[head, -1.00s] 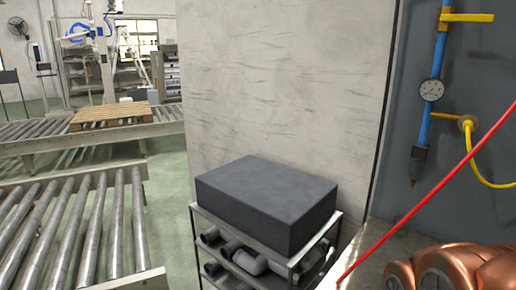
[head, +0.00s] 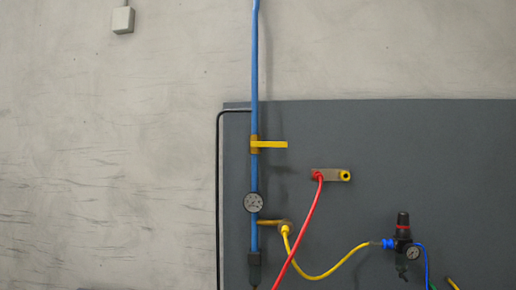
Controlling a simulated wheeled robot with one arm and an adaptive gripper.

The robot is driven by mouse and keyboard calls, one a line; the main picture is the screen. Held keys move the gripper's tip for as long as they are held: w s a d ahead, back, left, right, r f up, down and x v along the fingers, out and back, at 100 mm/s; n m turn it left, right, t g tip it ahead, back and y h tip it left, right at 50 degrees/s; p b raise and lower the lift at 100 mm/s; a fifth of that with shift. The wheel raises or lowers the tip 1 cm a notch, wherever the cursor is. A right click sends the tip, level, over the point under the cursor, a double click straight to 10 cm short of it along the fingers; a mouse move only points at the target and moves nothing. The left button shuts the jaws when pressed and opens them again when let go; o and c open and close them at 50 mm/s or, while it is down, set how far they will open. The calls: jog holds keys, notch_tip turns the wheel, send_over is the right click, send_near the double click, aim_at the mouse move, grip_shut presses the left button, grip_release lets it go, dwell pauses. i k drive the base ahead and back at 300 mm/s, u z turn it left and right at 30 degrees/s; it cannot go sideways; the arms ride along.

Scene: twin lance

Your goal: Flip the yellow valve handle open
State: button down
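The yellow valve handle (head: 272,144) sits on the upright blue pipe (head: 254,100), a little above the middle of the head view. It sticks out to the right, level and across the pipe. A brass-coloured valve body (head: 254,146) shows where it joins the pipe. A round gauge (head: 254,202) is on the same pipe below it. My gripper is not in the head view.
A dark grey panel (head: 420,140) stands behind the pipe. A red hose (head: 306,230) hangs from a fitting (head: 330,175). A yellow hose (head: 340,264) runs to a regulator (head: 403,232). A small grey box (head: 123,19) is on the wall.

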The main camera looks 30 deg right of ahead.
aim_at(253, 144)
jog(key=u, duration=0.55)
jog(key=k, duration=1.35)
jog(key=u, duration=0.35)
jog(key=i, duration=0.8)
jog(key=u, duration=0.05)
